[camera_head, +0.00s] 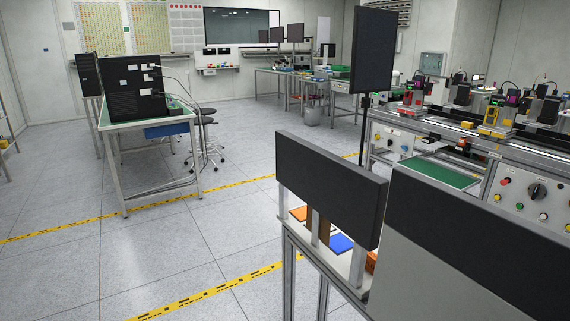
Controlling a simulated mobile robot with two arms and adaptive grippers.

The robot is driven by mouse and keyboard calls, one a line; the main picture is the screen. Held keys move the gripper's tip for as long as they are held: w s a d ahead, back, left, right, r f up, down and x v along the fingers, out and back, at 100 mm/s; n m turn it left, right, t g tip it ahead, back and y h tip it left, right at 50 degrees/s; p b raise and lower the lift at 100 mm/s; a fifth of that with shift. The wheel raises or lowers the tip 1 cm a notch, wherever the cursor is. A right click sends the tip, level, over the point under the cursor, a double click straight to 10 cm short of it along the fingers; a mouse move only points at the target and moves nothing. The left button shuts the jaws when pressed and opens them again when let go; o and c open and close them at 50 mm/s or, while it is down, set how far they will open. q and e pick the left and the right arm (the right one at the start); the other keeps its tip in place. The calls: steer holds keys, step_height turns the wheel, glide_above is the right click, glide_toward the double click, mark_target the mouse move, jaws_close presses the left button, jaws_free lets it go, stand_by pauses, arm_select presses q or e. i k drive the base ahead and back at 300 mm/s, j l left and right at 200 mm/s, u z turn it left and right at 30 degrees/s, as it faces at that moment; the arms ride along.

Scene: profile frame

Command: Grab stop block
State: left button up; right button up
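Neither of my grippers is in view. I cannot make out for sure which thing is the stop block. On the near profile-frame bench (292,236), behind a black panel (330,185), lie a flat orange piece (299,213) and a flat blue piece (341,243). Another orange piece (371,262) is partly hidden at the panel's lower right, and a brown upright piece (323,229) stands between the posts. The panel hides much of the bench top.
A grey panel with a black band (480,225) blocks the lower right. A tall dark monitor (373,50) stands behind the bench. A machine line (480,137) runs along the right. A green-topped table (150,115) and stools (203,120) stand left. The tiled floor between is clear.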

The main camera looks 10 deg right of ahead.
mark_target(464, 124)
steer(key=i+j+u, duration=0.3)
steer(key=i, duration=0.35)
steer(key=i+j+u, duration=0.25)
steer(key=i, duration=0.45)
steer(key=i+u, duration=0.3)
steer(key=i, duration=0.35)
steer(key=i+z, duration=0.25)
steer(key=i, duration=0.25)
steer(key=i+j+z, duration=0.1)
steer(key=i+z, duration=0.2)
steer(key=i, duration=0.25)
steer(key=i+j+z, duration=0.25)
steer(key=i, duration=0.25)
steer(key=i+l+z, duration=0.15)
steer(key=z, duration=0.25)
steer(key=i+z, duration=0.65)
steer(key=z, duration=0.2)
steer(key=i+z, duration=0.4)
steer(key=k+j, duration=0.05)
steer(key=k, duration=0.05)
